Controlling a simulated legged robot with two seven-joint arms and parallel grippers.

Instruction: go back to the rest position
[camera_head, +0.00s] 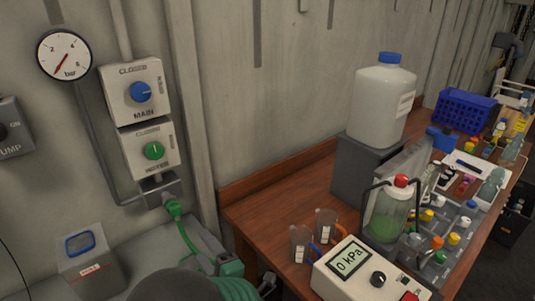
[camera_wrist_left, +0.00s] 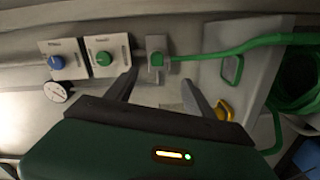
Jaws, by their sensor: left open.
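My left gripper (camera_head: 198,245) is low in the head view, in front of the wall panel and left of the wooden bench. It also shows in the left wrist view (camera_wrist_left: 160,82), with its two dark fingers spread apart and nothing between them. Beyond the fingertips, a green hose (camera_wrist_left: 200,56) leaves a wall fitting (camera_wrist_left: 155,58). The gripper looks apart from the fitting. My right gripper is in neither view.
A blue MAIN knob (camera_head: 140,92), a green knob (camera_head: 154,151) and a bar gauge (camera_head: 64,55) are on the wall. The bench (camera_head: 270,200) at right holds beakers, a white jug (camera_head: 382,100) and a kPa meter (camera_head: 355,275).

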